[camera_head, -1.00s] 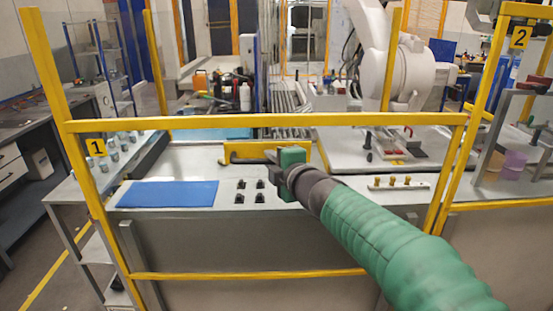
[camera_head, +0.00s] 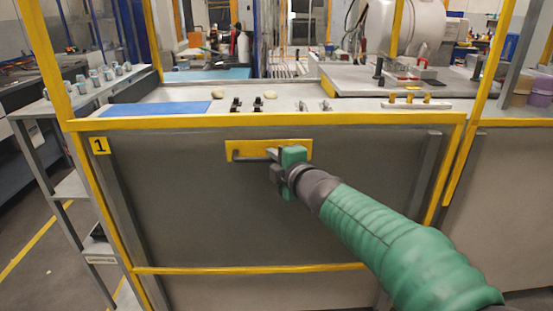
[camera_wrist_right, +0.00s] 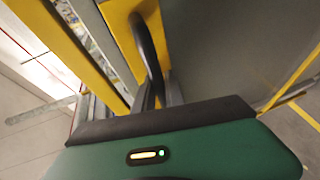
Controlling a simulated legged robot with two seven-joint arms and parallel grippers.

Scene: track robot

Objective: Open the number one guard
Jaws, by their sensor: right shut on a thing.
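The number one guard is a yellow frame (camera_head: 270,122) with a clear pane and a "1" label (camera_head: 99,146) at its left. Its dark handle (camera_head: 250,156) sits on a yellow plate (camera_head: 240,146) below the upper bar, in front of the grey bench front. My right gripper (camera_head: 278,158) is shut on the right part of the handle. The wrist view shows the curved dark handle (camera_wrist_right: 147,48) running down between the dark fingers (camera_wrist_right: 158,92); the green gripper body hides the lower part. My left gripper is not in view.
The bench top (camera_head: 190,95) behind the guard bears a blue mat (camera_head: 150,109) and small clips. A white robot arm (camera_head: 404,36) stands behind. A shelf with cups (camera_head: 75,88) is at the left. Another yellow-framed guard (camera_head: 500,121) adjoins on the right.

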